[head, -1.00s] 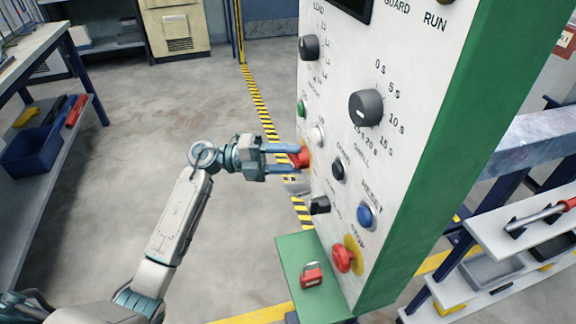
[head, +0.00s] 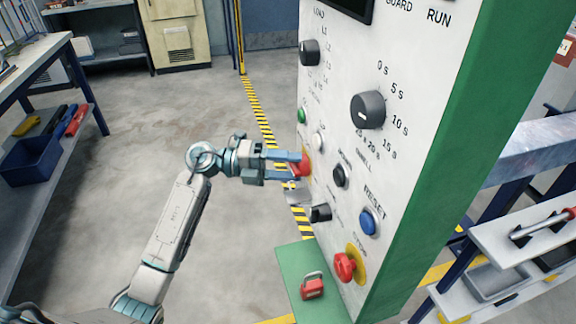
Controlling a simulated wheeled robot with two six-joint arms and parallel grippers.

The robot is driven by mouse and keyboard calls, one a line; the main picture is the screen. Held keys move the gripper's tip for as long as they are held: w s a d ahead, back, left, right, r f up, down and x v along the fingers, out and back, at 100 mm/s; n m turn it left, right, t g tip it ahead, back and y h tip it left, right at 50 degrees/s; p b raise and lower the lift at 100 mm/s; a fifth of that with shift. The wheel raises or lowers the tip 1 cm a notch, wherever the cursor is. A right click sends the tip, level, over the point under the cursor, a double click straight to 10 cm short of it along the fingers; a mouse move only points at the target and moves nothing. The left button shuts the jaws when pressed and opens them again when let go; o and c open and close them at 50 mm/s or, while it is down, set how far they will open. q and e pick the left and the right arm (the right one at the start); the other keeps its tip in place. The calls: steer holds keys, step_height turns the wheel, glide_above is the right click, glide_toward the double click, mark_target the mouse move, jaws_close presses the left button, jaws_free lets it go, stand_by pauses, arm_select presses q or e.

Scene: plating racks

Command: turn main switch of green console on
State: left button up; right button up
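The green console (head: 425,150) has a white sloping front with knobs and buttons and a green side. A red handle on a yellow plate, which looks like the main switch (head: 302,166), is at the left edge of its front, seen nearly edge-on. My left gripper (head: 296,166) reaches it from the left. Its two blue-grey fingers are apart, one above the other, with the red handle at and between their tips. I cannot tell whether they press on it. The switch's marks are hidden by the angle. My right gripper is out of view.
A red stop button (head: 345,266) and a blue reset button (head: 369,221) are lower on the panel. A red padlock (head: 312,286) lies on the green ledge (head: 290,257). A rack (head: 510,245) stands at the right, a workbench (head: 40,62) at the left. The floor between is clear.

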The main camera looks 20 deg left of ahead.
arm_select(q)
steer(key=shift+o, duration=0.9)
steer(key=b+v, duration=0.2)
steer(key=v, duration=0.8)
steer(key=shift+a, duration=0.4)
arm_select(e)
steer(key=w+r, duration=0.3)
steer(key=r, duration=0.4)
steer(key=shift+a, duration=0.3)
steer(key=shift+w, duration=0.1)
